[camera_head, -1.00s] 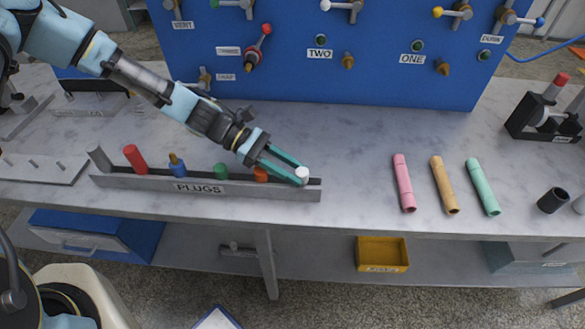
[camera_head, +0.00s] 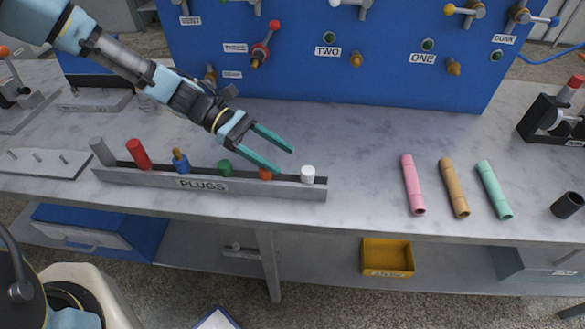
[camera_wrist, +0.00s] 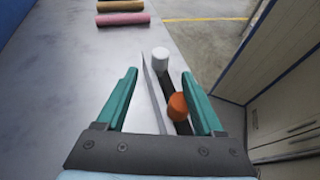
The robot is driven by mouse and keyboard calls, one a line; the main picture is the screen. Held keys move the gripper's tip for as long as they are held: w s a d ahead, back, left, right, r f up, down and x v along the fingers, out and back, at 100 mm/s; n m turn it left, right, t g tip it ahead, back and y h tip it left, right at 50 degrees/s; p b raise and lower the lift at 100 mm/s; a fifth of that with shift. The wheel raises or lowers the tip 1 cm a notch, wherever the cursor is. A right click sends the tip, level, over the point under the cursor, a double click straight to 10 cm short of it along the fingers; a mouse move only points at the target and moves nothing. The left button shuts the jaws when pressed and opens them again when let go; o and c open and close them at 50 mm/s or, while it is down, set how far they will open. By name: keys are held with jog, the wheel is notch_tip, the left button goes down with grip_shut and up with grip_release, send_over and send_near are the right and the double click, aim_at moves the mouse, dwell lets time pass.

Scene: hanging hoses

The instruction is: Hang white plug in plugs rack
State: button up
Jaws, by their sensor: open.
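The white plug (camera_head: 308,173) stands upright at the right end of the grey rack marked PLUGS (camera_head: 240,187). In the wrist view the white plug (camera_wrist: 160,58) is ahead of the fingertips, apart from them. My gripper (camera_head: 286,161) is open and empty, above the rack near the orange plug (camera_head: 265,174) and up and left of the white plug. In the wrist view the orange plug (camera_wrist: 177,106) lies between and below the open fingers (camera_wrist: 165,85). The lower part of the white plug is hidden by the rack's front wall.
Green (camera_head: 225,168), blue (camera_head: 180,161), red (camera_head: 138,154) and grey (camera_head: 101,151) plugs stand in the rack. Pink (camera_head: 412,184), orange (camera_head: 454,187) and green (camera_head: 494,190) hoses lie on the table at right. A blue panel (camera_head: 310,80) with valves stands behind.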

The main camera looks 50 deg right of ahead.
jog(key=b+v, duration=0.1)
jog(key=v, duration=0.4)
dwell(0.5)
